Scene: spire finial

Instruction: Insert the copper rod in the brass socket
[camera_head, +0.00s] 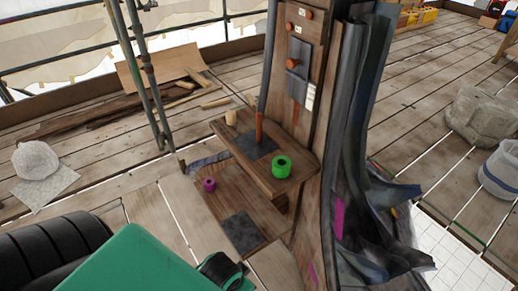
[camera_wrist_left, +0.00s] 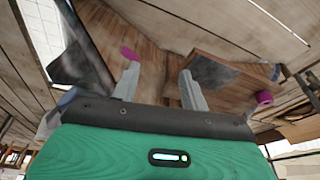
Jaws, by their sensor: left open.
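A slim copper-coloured rod (camera_head: 259,128) stands upright at the back of the upper wooden shelf (camera_head: 296,178), close to the post. I cannot make out a brass socket for certain in either view. My left gripper (camera_wrist_left: 160,86) is open, with its two fingers apart and nothing between them. In the wrist view it faces the wooden shelves and post. In the head view only the green arm and dark wrist part show at the bottom, with the fingers hidden. My right gripper is in neither view.
A magenta ring (camera_head: 209,184) is on the lower shelf. The tall post (camera_head: 318,140) has copper-coloured knobs and dark metal sheets. A scaffold pole (camera_head: 147,70) stands at left.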

